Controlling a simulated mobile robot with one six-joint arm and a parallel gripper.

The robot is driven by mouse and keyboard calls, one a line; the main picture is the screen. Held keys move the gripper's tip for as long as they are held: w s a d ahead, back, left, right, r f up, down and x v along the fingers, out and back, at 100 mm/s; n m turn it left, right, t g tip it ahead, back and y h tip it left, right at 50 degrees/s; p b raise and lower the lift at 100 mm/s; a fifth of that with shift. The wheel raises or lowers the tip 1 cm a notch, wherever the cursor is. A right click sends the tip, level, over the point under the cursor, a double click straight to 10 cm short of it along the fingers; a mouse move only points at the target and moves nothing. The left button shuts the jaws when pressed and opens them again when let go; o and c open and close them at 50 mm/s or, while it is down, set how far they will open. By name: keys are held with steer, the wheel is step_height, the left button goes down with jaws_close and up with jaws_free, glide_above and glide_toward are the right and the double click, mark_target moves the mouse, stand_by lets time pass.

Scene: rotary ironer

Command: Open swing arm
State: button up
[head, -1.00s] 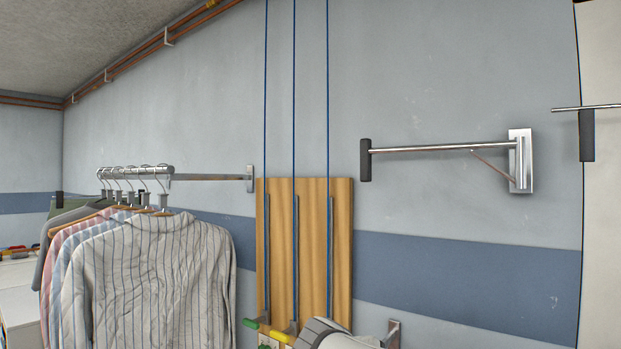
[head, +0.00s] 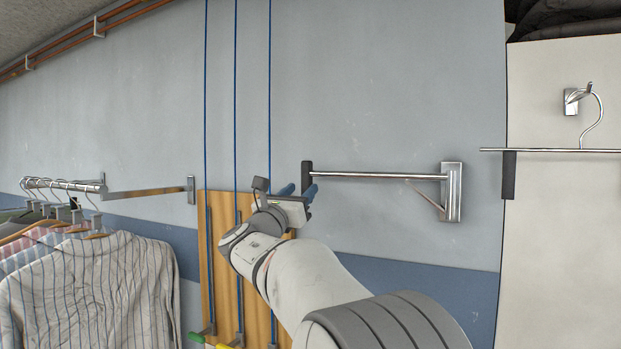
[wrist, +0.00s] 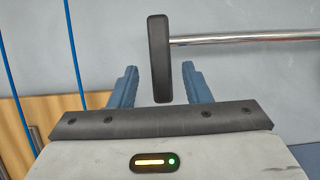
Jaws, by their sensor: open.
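The swing arm (head: 385,176) is a metal rod on a wall bracket (head: 452,192), with a black upright handle (head: 307,176) at its left end. It lies close along the wall. My gripper (head: 300,192) is open at the handle's lower end. In the wrist view the black handle (wrist: 159,58) reaches down toward the gap between the two blue fingers of my gripper (wrist: 158,85). The rod (wrist: 245,39) runs off to the right. I cannot tell whether the fingers touch the handle.
A wooden board (head: 220,270) with blue cords stands behind my arm. Shirts (head: 90,290) hang on a rail at the left. A second rod with a black handle (head: 508,175) and a hanger (head: 592,120) are at the right.

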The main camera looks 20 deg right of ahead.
mark_target(304, 187)
steer(key=p+x, duration=0.1)
steer(key=x, duration=0.3)
steer(key=shift+f, duration=0.1)
steer(key=shift+c, duration=0.5)
jaws_close()
